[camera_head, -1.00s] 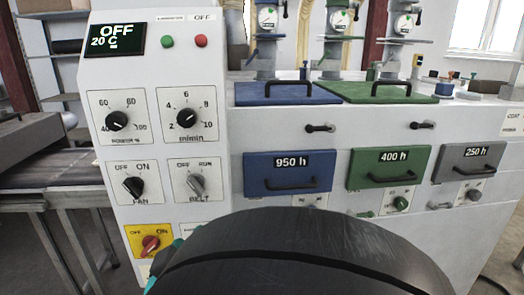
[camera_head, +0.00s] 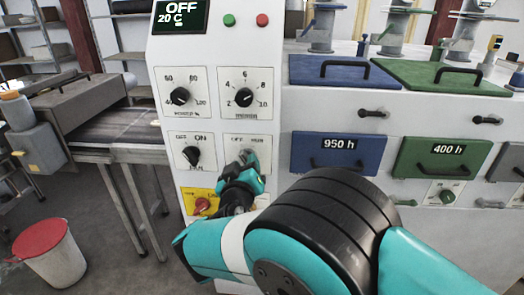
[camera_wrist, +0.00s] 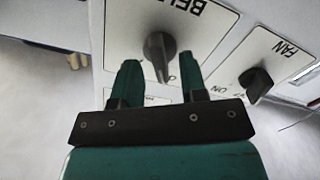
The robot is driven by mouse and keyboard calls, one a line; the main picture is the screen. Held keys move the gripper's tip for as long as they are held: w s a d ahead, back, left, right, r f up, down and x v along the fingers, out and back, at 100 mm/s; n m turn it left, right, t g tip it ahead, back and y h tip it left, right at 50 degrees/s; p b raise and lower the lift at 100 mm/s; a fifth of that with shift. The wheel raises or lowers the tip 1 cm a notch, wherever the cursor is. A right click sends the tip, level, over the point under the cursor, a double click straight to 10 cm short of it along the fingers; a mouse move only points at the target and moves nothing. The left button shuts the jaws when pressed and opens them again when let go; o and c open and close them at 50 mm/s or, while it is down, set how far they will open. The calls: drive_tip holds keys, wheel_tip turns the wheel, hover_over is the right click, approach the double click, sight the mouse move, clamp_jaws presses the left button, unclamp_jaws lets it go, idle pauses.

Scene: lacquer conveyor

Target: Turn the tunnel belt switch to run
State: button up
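The belt switch (camera_head: 249,157) is a grey knob on the white control panel, under the labels OFF and RUN. In the wrist view the belt switch (camera_wrist: 158,48) appears upside down, its pointer leaning slightly toward the OFF side. My gripper (camera_head: 245,168) is at the knob in the head view and hides its lower part. In the wrist view my gripper (camera_wrist: 160,66) is open. Its two green fingers stand on either side of the knob's lower end, with a gap visible on both sides. I cannot tell how deep the fingers reach.
The black fan knob (camera_head: 192,155) is left of the belt switch and also shows in the wrist view (camera_wrist: 256,83). The speed knob (camera_head: 244,97) is above, and the red-on-yellow switch (camera_head: 203,205) is below left. A red-lidded bin (camera_head: 52,252) stands on the floor at left.

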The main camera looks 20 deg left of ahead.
drive_tip(key=shift+w+a, duration=0.1)
drive_tip(key=shift+w, duration=0.45)
clamp_jaws()
